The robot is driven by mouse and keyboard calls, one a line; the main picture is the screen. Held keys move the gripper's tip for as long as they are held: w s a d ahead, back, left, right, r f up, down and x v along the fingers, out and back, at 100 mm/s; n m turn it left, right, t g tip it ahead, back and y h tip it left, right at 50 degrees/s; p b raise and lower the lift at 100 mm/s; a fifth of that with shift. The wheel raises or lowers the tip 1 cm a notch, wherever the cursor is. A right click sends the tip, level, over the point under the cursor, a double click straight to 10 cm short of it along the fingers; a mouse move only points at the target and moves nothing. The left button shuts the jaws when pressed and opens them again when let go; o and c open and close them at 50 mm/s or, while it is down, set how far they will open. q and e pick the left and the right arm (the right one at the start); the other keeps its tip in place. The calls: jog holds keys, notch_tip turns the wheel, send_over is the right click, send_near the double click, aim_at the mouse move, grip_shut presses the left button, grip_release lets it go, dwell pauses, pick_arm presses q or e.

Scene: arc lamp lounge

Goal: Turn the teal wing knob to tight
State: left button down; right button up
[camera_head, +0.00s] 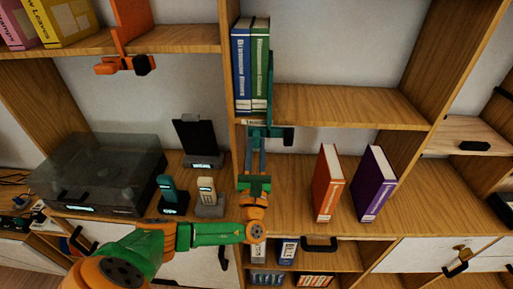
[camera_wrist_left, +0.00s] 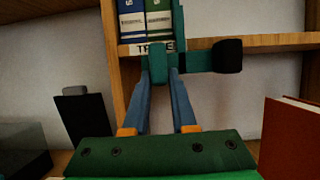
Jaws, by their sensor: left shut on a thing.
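The teal bookend (camera_head: 270,85) stands upright against the right side of a blue and a green book on the middle shelf. Its teal wing knob (camera_head: 276,132) sits at the shelf's front edge, with a dark end block to the right. My right gripper is not in view.
An orange bookend (camera_head: 129,25) with its own knob is on the upper left shelf. Red (camera_head: 328,184) and purple (camera_head: 375,184) books stand on the counter right of my arm. A turntable (camera_head: 97,172), phones and a black stand (camera_head: 198,143) are left.

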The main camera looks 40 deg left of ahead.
pick_arm(q)
jog(key=n+b, duration=0.1)
jog(key=n, duration=0.1)
jog(key=n+g+y+b, duration=0.2)
jog(key=n, duration=0.1)
jog(key=shift+w+d+f+n, duration=0.15)
jog(key=shift+d+n, duration=0.15)
jog(key=shift+w+d+r+n+g+y+b, duration=0.15)
jog(key=shift+r+n+g+b, duration=0.5)
jog(key=shift+n, duration=2.15)
jog(key=shift+w+d+r+n+g+y+b, duration=0.2)
jog(key=shift+n+g+b, duration=0.6)
jog(key=shift+n+g, duration=1.4)
jog(key=shift+w+d+r+n+g+h+b, duration=0.1)
jog(key=shift+d+r+n+g+b, duration=0.45)
jog(key=shift+n, duration=2.85)
jog(key=shift+a+f, duration=0.1)
jog(key=shift+a, duration=0.15)
jog(key=c, duration=0.7)
grip_release()
